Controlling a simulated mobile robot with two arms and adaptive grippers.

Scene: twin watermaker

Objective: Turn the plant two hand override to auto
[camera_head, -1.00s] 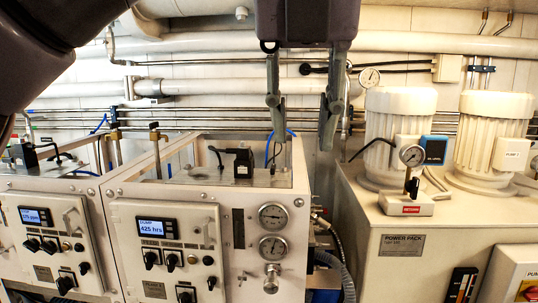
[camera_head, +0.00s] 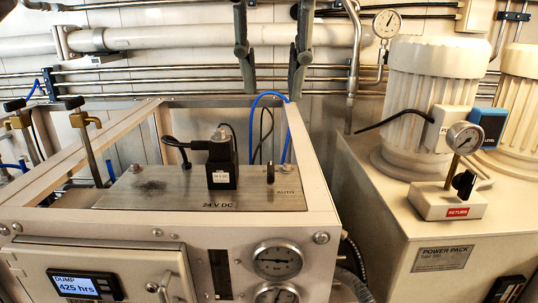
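The nearer cabinet (camera_head: 150,225) has a top plate (camera_head: 150,190) set inside its open frame. On the plate, a small black toggle or knob (camera_head: 271,173) stands upright near the right end. The label AUTO (camera_head: 289,191) lies just to its lower right. Which position it is set to, I cannot tell. A black solenoid block (camera_head: 222,165) stands to its left, above the marking 24 V DC. My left gripper (camera_head: 268,92) hangs from the top edge with two grey fingers apart. It is empty and shows above the toggle, not touching it. My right gripper is out of view.
A blue hose (camera_head: 265,97) and a dark cable loop up behind the toggle. The frame's right rail (camera_head: 308,165) runs close beside it. Gauges (camera_head: 277,261) and a DUMP display (camera_head: 84,286) are on the front. A power pack (camera_head: 440,256) with motors stands right.

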